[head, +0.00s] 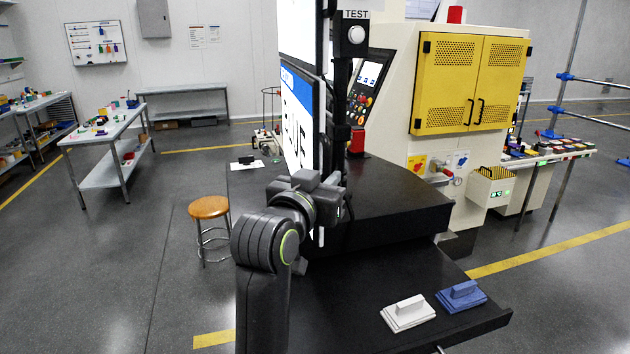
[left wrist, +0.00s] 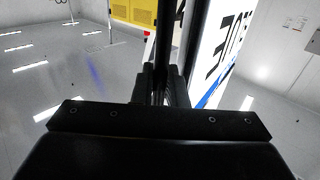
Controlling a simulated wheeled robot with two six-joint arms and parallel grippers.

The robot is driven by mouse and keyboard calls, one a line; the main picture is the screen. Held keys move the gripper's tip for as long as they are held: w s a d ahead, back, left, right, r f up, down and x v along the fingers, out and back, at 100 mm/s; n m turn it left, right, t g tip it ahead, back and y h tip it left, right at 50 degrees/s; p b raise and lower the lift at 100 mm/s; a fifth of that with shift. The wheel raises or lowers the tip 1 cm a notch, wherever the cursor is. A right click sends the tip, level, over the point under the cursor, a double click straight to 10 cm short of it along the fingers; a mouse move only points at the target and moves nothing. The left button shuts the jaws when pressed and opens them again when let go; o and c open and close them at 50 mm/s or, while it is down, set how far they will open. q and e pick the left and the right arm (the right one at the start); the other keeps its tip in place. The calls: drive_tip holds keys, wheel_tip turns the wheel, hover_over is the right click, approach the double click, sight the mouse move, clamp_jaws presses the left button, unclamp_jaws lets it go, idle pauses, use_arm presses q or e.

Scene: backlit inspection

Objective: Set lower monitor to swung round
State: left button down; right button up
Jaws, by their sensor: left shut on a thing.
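The lower monitor (head: 299,118) stands on a dark post, turned steeply so I see its lit white and blue screen at a narrow angle, facing left. My left gripper (head: 322,192) is at the monitor's lower edge and is shut on it. In the left wrist view the fingers (left wrist: 162,88) close around the dark edge of the monitor, and the lit screen (left wrist: 226,50) shows to the right. The gripper hides the bottom corner of the monitor. My right gripper is not in view.
An upper monitor (head: 297,32) is above the lower one. A black worktop (head: 395,195) is behind my gripper. White (head: 408,313) and blue (head: 461,296) blocks lie on a lower black shelf. A yellow-doored machine (head: 470,85) is right; a stool (head: 208,207) is left, with open floor around it.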

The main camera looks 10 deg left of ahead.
use_arm(q)
drive_tip(key=shift+d+r, duration=0.25)
drive_tip(key=shift+d, duration=0.1)
drive_tip(key=shift+y, duration=0.3)
drive_tip(key=c, duration=1.8)
unclamp_jaws()
drive_tip(key=shift+o, duration=1.2)
drive_tip(key=shift+w, duration=0.1)
drive_tip(key=shift+d+f, duration=0.1)
drive_tip(key=shift+f, duration=0.1)
